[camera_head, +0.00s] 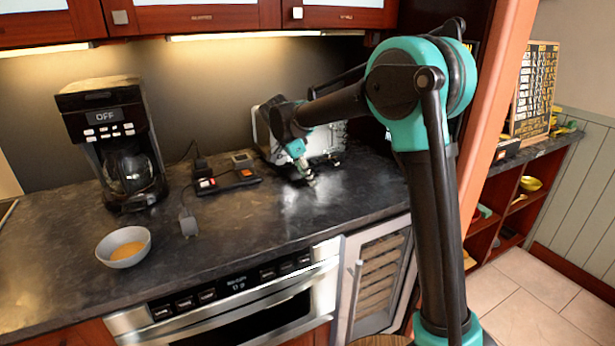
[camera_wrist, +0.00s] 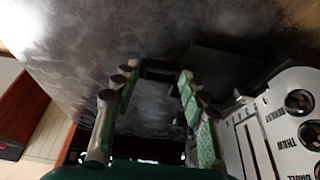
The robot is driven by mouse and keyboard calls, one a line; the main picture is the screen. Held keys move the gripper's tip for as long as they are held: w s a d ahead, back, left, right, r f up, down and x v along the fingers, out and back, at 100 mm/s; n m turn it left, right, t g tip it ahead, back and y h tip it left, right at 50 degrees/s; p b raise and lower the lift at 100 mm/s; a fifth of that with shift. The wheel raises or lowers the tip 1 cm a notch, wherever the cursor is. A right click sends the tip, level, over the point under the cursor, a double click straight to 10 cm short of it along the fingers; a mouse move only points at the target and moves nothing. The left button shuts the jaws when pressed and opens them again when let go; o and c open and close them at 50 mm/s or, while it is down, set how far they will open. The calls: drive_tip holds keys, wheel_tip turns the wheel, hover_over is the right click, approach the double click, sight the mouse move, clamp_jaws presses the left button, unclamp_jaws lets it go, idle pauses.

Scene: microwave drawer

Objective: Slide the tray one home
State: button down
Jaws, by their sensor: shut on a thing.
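My gripper (camera_head: 305,174) is low over the dark counter, in front of the silver toaster (camera_head: 330,139). In the wrist view my gripper (camera_wrist: 157,74) has its green-padded fingers closed on a small dark piece. That piece appears to be an end of the dark flat tray (camera_wrist: 216,66), which lies beside the toaster's knob panel (camera_wrist: 275,135) and sticks out from it. How far the tray is inside the toaster cannot be told. My gripper hides much of the tray in the head view.
A coffee maker (camera_head: 115,140) and a grey bowl (camera_head: 124,247) with orange contents stand at the left. A dark power strip (camera_head: 228,181) with a cord lies left of my gripper. The oven (camera_head: 235,300) is below the counter. The counter's front middle is clear.

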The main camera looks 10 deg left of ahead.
sight(302, 179)
drive_tip(key=shift+w+a, duration=0.4)
drive_tip(key=shift+w, duration=0.2)
drive_tip(key=shift+w+a, duration=0.35)
drive_tip(key=shift+w, duration=0.2)
drive_tip(key=shift+w+a, duration=0.1)
drive_tip(key=shift+w+a, duration=0.4)
drive_tip(key=shift+w, duration=0.2)
drive_tip(key=c, duration=0.8)
unclamp_jaws()
drive_tip(key=shift+o, duration=0.2)
drive_tip(key=shift+s, duration=0.15)
drive_tip(key=shift+s+d+r, duration=0.15)
drive_tip(key=shift+s, duration=0.35)
drive_tip(key=shift+s+d+r, duration=0.1)
drive_tip(key=shift+s, duration=0.35)
drive_tip(key=shift+s+d+r, duration=0.35)
drive_tip(key=shift+s+d, duration=0.3)
drive_tip(key=shift+s, duration=0.3)
drive_tip(key=shift+s+d+r, duration=0.3)
drive_tip(key=shift+s+d, duration=0.4)
drive_tip(key=shift+s, duration=0.3)
drive_tip(key=shift+s+d+r, duration=0.35)
drive_tip(key=shift+s+d, duration=0.3)
drive_tip(key=shift+s, duration=0.3)
